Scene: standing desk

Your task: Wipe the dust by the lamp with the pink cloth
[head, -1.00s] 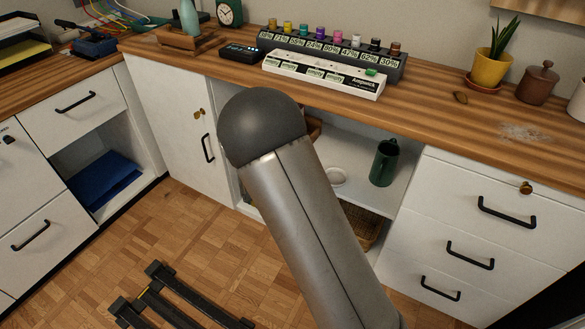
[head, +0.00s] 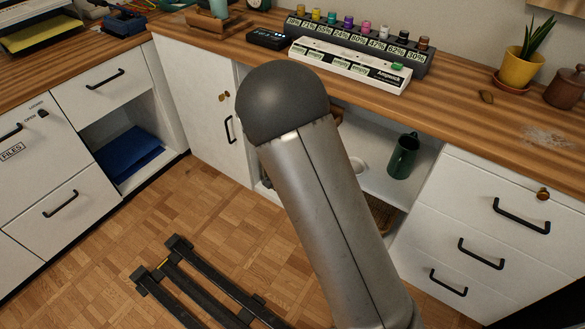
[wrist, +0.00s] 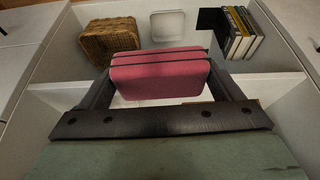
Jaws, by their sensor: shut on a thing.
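The pink cloth (wrist: 160,78) shows in the wrist view as a thick folded pad between the two dark fingers. My gripper (wrist: 160,62) is shut on it, in front of an open shelf space. A pale grey patch of dust (head: 546,137) lies on the wooden desk top at the right in the head view, in front of the potted plant. No lamp is visible in either current view. My grey arm fills the middle of the head view; I cannot make out the gripper or cloth there.
A white labelled strip (head: 348,64) and a rack of small jars (head: 365,43) stand on the desk. A yellow plant pot (head: 521,67) and brown jar (head: 566,88) stand near the dust. The wrist view shows a wicker basket (wrist: 112,38) and books (wrist: 238,33).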

